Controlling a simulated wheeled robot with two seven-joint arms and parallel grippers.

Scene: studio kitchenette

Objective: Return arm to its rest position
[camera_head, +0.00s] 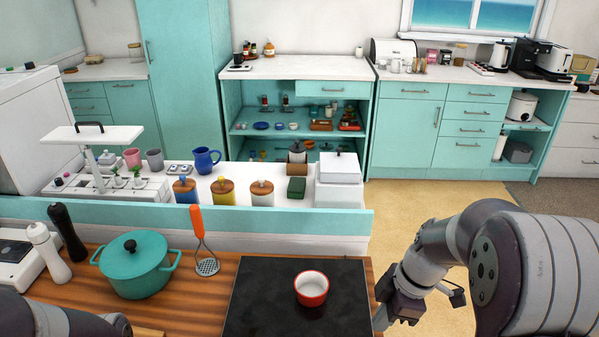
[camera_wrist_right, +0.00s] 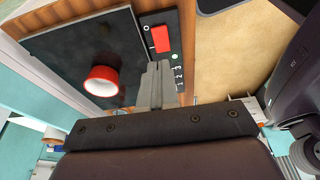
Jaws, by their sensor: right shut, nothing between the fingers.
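My right arm comes in from the right in the head view, and my right gripper (camera_head: 382,317) hangs low beside the right edge of the counter. In the right wrist view its fingers (camera_wrist_right: 158,72) are together with nothing between them, above the control strip at the edge of the black cooktop. Part of my left arm shows at the lower left corner of the head view; its gripper is out of view.
A red bowl (camera_head: 311,288) stands on the black cooktop (camera_head: 258,296). A teal pot (camera_head: 138,265), an orange-handled masher (camera_head: 200,240) and two mills lie to the left. The control strip has a red switch (camera_wrist_right: 160,39). Open floor (camera_head: 410,205) lies beyond the counter's right end.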

